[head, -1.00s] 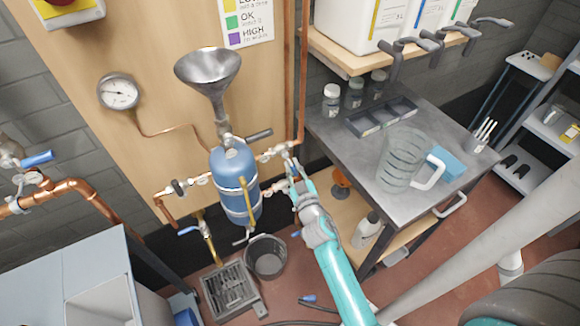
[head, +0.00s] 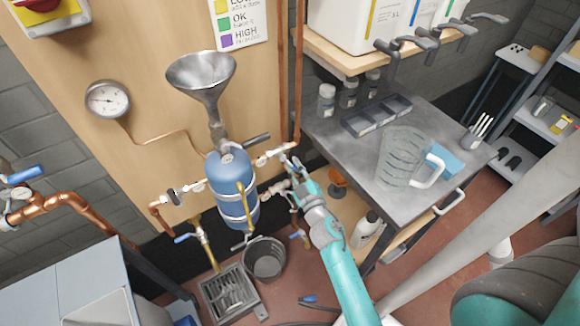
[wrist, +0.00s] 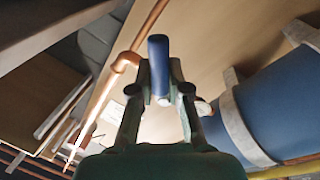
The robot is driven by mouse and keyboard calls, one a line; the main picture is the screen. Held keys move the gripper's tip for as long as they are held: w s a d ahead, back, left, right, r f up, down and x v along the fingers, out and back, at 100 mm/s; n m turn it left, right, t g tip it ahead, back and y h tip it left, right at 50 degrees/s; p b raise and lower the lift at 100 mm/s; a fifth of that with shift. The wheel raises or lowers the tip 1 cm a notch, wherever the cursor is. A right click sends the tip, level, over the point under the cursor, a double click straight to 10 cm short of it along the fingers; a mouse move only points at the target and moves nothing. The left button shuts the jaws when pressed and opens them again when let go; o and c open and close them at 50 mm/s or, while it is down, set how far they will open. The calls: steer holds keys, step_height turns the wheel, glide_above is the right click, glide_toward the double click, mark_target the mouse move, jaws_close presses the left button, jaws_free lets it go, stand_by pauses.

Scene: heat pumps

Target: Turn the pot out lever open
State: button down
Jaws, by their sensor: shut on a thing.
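The blue pot (head: 232,188) hangs on the wooden board below a metal funnel (head: 203,78), and its blue side (wrist: 265,105) fills the right of the wrist view. My gripper (head: 292,178) is at the pipework just right of the pot. In the wrist view my gripper (wrist: 159,92) is shut on a blue lever handle (wrist: 158,62), which stands upright between the two fingers. In the head view the fingers and wrist largely hide this lever. No label on it is readable.
Copper pipes and white valve fittings (head: 272,154) run close around the gripper. A grey table (head: 345,145) with a clear jug (head: 398,155) stands to the right. A dark bucket (head: 264,259) and a floor drain (head: 229,292) are below the pot.

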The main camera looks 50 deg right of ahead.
steer(key=n, duration=0.2)
steer(key=d+r+n, duration=0.1)
steer(key=n, duration=0.1)
steer(key=shift+s+t, duration=0.15)
steer(key=shift+t, duration=0.15)
steer(key=shift+s+d+r+n+t+y, duration=0.15)
steer(key=shift+r+n+y, duration=0.1)
steer(key=shift+n, duration=0.55)
steer(key=shift+w+d+r+n+t+y, duration=0.1)
steer(key=shift+r+n+y, duration=0.15)
steer(key=shift+n, duration=0.55)
steer(key=shift+s+d+r+n+t+y, duration=0.1)
steer(key=shift+r+n+t+y, duration=0.15)
steer(key=shift+n, duration=0.55)
steer(key=c, duration=1.1)
jaws_free()
steer(key=v, duration=1.2)
